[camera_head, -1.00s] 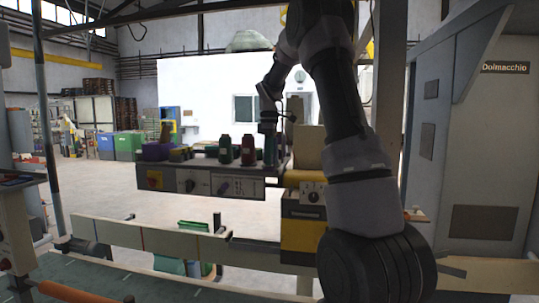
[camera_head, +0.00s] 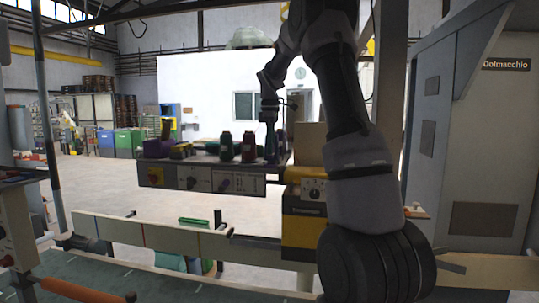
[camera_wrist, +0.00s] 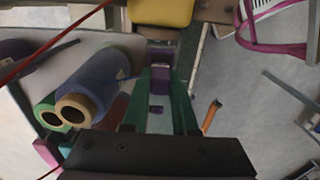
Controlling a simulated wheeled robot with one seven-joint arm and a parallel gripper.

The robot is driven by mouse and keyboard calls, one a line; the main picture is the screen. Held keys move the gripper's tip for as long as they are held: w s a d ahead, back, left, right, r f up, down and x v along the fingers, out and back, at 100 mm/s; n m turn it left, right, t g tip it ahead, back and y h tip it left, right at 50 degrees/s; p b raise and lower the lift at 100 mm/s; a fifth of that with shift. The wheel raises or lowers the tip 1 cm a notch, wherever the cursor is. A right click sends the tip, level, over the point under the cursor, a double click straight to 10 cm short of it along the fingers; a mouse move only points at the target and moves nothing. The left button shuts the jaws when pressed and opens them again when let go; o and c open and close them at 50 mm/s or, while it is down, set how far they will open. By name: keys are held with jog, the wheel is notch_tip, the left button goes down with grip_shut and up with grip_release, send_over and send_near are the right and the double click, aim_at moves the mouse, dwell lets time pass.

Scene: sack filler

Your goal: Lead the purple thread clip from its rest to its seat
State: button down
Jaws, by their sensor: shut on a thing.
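In the wrist view my gripper (camera_wrist: 159,82) has its two green fingers shut on the purple thread clip (camera_wrist: 160,78). The clip is small and sits between the fingertips; the fingers hide its sides. More purple (camera_wrist: 163,53) shows just beyond the fingertips, below a yellow block, and I cannot tell whether it is part of the clip or the seat. In the head view my gripper (camera_head: 271,140) points down at the right end of the spool shelf; the clip is too small to make out there.
A blue spool (camera_wrist: 92,85) and a green spool (camera_wrist: 50,115) lie close left of my fingers in the wrist view. In the head view a green spool (camera_head: 226,146) and a dark red spool (camera_head: 248,147) stand on the shelf. A yellow machine body (camera_head: 303,232) stands below right.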

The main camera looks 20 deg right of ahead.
notch_tip(320, 180, up, 2)
jog(key=shift+s+d+f, duration=0.4)
jog(key=shift+s+f, duration=0.45)
jog(key=shift+s, duration=1.2)
jog(key=shift+s+d+f, duration=0.45)
jog(key=shift+s+f, duration=0.4)
jog(key=shift+s, duration=1.15)
jog(key=shift+s+d+f, duration=0.4)
jog(key=shift+s+f, duration=0.45)
jog(key=shift+s, duration=1.2)
jog(key=shift+f, duration=2.4)
jog(key=shift+f, duration=0.1)
jog(key=shift+s+a, duration=0.1)
jog(key=shift+a, duration=0.1)
